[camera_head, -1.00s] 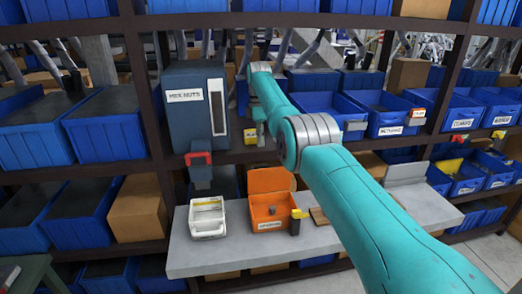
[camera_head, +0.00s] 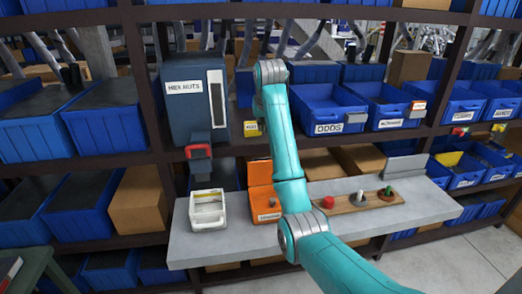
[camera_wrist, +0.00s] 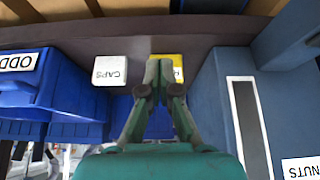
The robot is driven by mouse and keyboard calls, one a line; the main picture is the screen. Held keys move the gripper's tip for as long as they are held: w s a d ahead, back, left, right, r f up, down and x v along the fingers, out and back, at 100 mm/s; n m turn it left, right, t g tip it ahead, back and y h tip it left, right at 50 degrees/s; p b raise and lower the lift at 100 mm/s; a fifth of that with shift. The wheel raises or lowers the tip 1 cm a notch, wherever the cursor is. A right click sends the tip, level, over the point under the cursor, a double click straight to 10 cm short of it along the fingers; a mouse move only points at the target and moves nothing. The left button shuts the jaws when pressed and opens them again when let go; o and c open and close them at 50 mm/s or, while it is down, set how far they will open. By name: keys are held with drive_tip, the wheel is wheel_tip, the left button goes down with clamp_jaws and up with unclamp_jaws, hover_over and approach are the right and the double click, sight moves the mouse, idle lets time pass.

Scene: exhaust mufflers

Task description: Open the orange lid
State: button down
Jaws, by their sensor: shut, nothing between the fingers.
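The orange box stands on the grey shelf top, its labelled front (camera_head: 265,218) partly behind my arm. Its orange lid (camera_head: 260,172) stands raised at the back in the head view, so the box is open at the top. A small grey piece shows inside it, partly hidden. My gripper (camera_wrist: 162,66) is shut and empty in the wrist view, in front of a yellow box (camera_wrist: 179,62). My gripper is hidden in the head view.
A white bin (camera_head: 207,209) stands left of the orange box. A wooden board (camera_head: 345,209) with red, grey and green pieces lies to the right. The blue hex nuts dispenser (camera_head: 185,105) is above left. A white caps box (camera_wrist: 110,71) shows in the wrist view.

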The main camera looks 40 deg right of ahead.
drive_tip(key=x, duration=0.9)
drive_tip(key=shift+w+d+f, duration=0.1)
drive_tip(key=shift+f, duration=0.25)
drive_tip(key=shift+s+a+f, duration=0.25)
drive_tip(key=shift+s+f, duration=0.1)
drive_tip(key=shift+f, duration=0.1)
drive_tip(key=shift+s+a+f, duration=0.25)
drive_tip(key=shift+s+f, duration=0.15)
drive_tip(key=shift+f, duration=0.05)
drive_tip(key=shift+s+a+f, duration=0.25)
drive_tip(key=shift+s+f, duration=0.2)
